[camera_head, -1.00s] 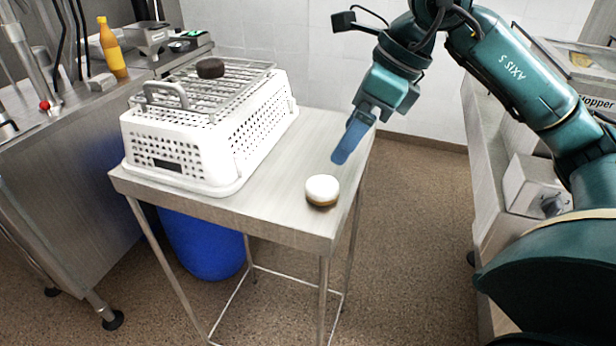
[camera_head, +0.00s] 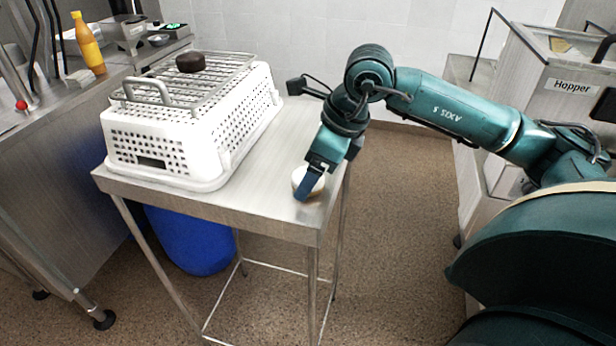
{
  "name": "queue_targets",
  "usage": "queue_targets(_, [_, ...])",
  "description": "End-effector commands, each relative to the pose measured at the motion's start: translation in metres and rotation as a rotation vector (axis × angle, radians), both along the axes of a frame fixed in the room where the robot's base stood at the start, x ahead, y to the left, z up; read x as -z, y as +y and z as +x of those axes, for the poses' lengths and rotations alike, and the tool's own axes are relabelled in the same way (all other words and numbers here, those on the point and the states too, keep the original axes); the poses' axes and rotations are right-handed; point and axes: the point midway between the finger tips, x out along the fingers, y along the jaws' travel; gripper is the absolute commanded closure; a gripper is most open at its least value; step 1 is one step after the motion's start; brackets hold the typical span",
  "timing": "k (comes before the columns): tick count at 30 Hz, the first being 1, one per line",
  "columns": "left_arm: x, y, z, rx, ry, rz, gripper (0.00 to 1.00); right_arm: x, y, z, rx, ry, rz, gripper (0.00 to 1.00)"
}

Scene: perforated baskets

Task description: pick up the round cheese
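The round cheese (camera_head: 320,187), white on top with a yellow-brown lower part, lies near the front right corner of the metal table (camera_head: 262,205). My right gripper (camera_head: 307,188) is pointed down at it. Its blue fingers cover the middle of the cheese, so only the left and right edges show. I cannot tell whether the fingers touch it, or whether they are open or shut. My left gripper is not in view.
A white perforated basket (camera_head: 225,150) takes up the table's left part. A wire rack (camera_head: 205,92) with a dark round piece (camera_head: 190,62) is on top. A blue barrel (camera_head: 190,238) stands below. A hopper (camera_head: 560,85) is at right.

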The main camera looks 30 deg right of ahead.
Motion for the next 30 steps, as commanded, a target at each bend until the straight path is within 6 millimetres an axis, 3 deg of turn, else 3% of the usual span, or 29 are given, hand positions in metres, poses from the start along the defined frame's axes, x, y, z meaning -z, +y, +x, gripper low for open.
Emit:
queue_targets(10, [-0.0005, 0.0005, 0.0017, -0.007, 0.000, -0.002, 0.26, 0.0072, 0.0018, 0.0022, 0.000, 0.000, 0.000, 0.24])
queue_targets(27, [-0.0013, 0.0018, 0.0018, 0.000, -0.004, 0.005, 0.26, 0.0067, 0.0018, 0.0020, 0.000, 0.000, 0.000, 0.70])
queue_targets(30, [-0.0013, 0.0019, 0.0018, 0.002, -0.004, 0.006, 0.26, 0.0064, 0.0017, 0.0022, 0.000, -0.001, 0.000, 0.72])
